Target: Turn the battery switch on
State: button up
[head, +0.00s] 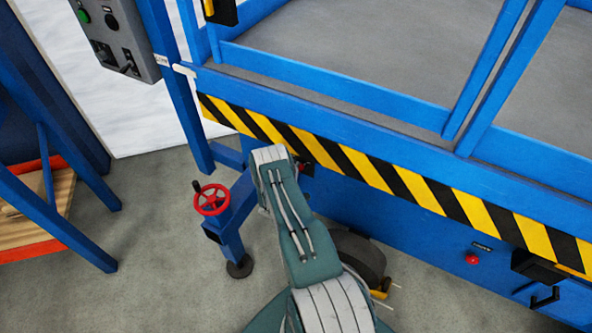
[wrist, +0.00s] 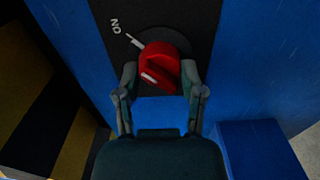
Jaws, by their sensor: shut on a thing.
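The battery switch (wrist: 162,62) is a red knob on a dark plate, in the upper middle of the wrist view. An upside-down white "ON" label (wrist: 116,26) and a white line lie to its upper left. The knob's ridge runs at a slant, with a white mark near its lower left end. My gripper (wrist: 159,76) is shut on the knob, one finger on each side. In the head view my arm reaches to the blue machine's side and hides my fingers; part of the dark plate (head: 306,168) shows beside it.
A blue platform (head: 350,210) with a yellow-black striped edge spans the right. A red handwheel (head: 211,200) on a blue leg stands left of my arm. A grey control box (head: 122,38) is at upper left. A red button (head: 472,258) sits on the machine's side.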

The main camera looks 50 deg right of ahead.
jog(key=shift+s+f, duration=0.1)
jog(key=shift+s, duration=0.1)
jog(key=o, duration=1.1)
jog(key=shift+d, duration=0.15)
jog(key=shift+o, duration=0.2)
jog(key=shift+w, duration=0.1)
jog(key=shift+a, duration=0.3)
jog(key=v, duration=1.1)
jog(key=shift+a, duration=0.2)
